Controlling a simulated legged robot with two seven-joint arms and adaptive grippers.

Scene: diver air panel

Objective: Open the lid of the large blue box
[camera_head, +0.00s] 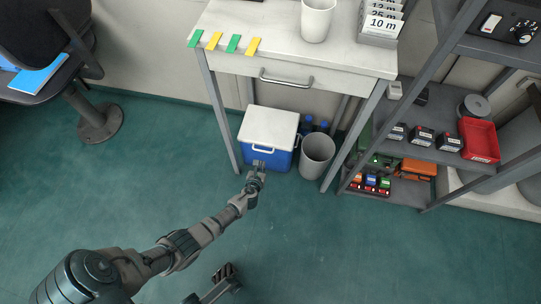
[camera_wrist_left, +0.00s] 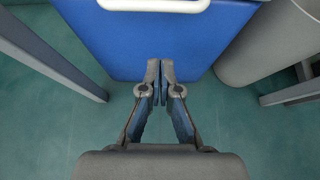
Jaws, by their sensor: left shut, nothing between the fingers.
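The large blue box (camera_head: 268,138) stands on the floor under the white table, with its white lid (camera_head: 270,125) lying closed on top. A white handle (camera_head: 263,150) is on its front; it also shows at the top of the left wrist view (camera_wrist_left: 153,5). My left gripper (camera_head: 259,165) is in front of the box, low and below the handle. In the left wrist view its fingertips (camera_wrist_left: 160,82) are together and empty, pointing at the blue front face (camera_wrist_left: 200,45). I cannot tell whether they touch it. A gripper-like part of mine (camera_head: 226,272) shows at the bottom of the head view.
The white table (camera_head: 240,50) with a drawer stands over the box, its legs close on both sides. A grey bin (camera_head: 317,150) and blue bottles (camera_head: 307,124) stand right of the box. A grey shelf unit (camera_head: 420,150) is further right. Floor in front is clear.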

